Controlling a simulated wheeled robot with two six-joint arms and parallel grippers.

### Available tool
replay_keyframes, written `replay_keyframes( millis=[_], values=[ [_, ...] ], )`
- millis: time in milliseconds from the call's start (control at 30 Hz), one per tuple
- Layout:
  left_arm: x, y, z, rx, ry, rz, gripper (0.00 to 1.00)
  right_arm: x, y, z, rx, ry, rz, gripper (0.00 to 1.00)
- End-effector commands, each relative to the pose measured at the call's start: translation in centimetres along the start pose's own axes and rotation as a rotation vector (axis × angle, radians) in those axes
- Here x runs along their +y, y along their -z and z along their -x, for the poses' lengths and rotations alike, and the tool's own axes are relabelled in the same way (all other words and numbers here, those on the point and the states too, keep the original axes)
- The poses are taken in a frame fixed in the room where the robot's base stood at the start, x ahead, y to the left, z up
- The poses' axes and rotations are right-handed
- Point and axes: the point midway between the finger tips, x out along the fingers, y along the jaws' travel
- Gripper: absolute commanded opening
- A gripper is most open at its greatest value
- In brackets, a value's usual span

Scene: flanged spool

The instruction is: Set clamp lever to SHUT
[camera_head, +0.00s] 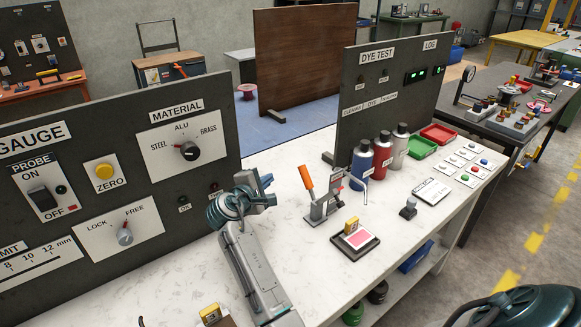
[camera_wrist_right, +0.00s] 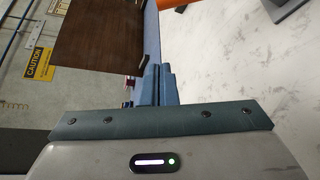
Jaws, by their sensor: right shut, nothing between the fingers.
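The clamp (camera_head: 322,207) is a small grey metal fixture standing on the white bench. Its lever has an orange handle (camera_head: 306,177) that points up and leans a little left. A small label plate beside it is too small to read. My right gripper (camera_head: 267,189) is shut and empty, to the left of the clamp and apart from it. In the right wrist view its blue-grey fingers (camera_wrist_right: 152,86) are together, and part of the orange handle (camera_wrist_right: 172,3) shows at the top edge. My left gripper is not in view.
Blue, red and white bottles (camera_head: 382,152) stand behind and right of the clamp. A stamp pad with a pink face (camera_head: 356,240) lies in front of it. The grey gauge panel (camera_head: 75,215) rises at left. Bare bench lies between gripper and clamp.

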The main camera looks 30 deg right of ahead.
Motion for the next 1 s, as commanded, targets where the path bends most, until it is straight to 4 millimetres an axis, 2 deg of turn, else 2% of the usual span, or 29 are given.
replay_keyframes(
  millis=[100, 233, 467, 667, 800, 1000],
  values=[
    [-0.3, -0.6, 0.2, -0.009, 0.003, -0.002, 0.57, 0.1, -0.1, -0.4, -0.001, -0.001, 0.001, 0.00],
    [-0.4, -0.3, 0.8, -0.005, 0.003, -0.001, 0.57, 0.3, -0.2, -1.9, -0.002, -0.002, 0.003, 0.00],
    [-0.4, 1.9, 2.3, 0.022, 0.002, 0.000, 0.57, 0.4, -0.2, -6.5, -0.003, -0.002, 0.004, 0.00],
    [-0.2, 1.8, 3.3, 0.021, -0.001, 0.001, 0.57, 0.3, -0.2, -10.1, -0.003, 0.000, 0.002, 0.00],
    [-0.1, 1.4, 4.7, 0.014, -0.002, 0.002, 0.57, 0.4, -1.9, -9.4, -0.002, -0.001, 0.000, 0.00],
    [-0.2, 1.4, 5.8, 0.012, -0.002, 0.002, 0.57, 0.1, -3.4, -8.8, 0.000, 0.000, 0.001, 0.00]
  ],
)
